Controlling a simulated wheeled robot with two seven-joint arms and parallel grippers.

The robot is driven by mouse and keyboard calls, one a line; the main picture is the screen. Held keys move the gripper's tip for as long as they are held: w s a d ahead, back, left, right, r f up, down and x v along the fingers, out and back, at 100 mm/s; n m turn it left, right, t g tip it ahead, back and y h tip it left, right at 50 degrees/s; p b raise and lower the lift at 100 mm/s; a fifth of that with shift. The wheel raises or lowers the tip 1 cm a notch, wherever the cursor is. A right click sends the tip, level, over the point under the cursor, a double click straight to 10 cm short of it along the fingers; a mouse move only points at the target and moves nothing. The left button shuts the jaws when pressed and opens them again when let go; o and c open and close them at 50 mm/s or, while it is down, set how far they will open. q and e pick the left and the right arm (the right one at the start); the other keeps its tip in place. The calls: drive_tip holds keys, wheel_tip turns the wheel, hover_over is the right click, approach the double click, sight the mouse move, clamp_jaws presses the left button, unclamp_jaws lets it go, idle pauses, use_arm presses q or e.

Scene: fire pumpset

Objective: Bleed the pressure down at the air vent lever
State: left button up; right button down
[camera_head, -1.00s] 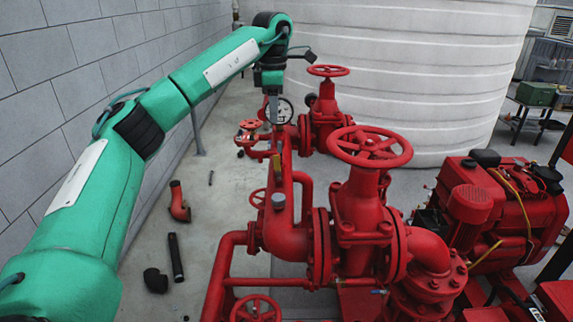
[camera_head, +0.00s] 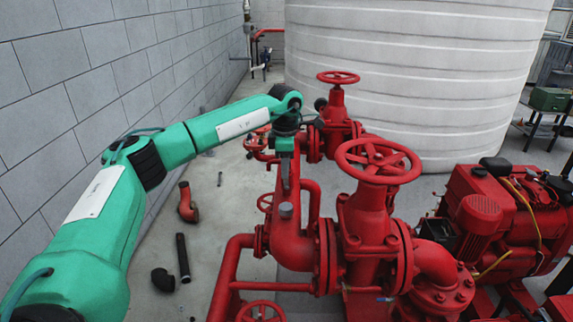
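My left gripper (camera_head: 285,168) points down over the upright end of the red pipe (camera_head: 291,244), in front of the pump valves. Its fingers look thin and close together, but I cannot tell whether they are open or shut, or whether they touch anything. The air vent lever cannot be made out; the spot on the pipe under the gripper is covered by the gripper. A grey cap (camera_head: 286,210) sits on the pipe just below the fingertips. My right gripper is not in view.
A large red handwheel valve (camera_head: 378,160) stands right of the gripper, with a smaller handwheel (camera_head: 338,77) behind. A red engine (camera_head: 490,215) is at the right. A white tank (camera_head: 410,70) fills the back. Loose pipe pieces (camera_head: 183,257) lie on the floor at left.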

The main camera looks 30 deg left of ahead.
use_arm(q)
drive_tip(key=shift+f, duration=0.55)
clamp_jaws()
drive_tip(key=shift+r, duration=0.1)
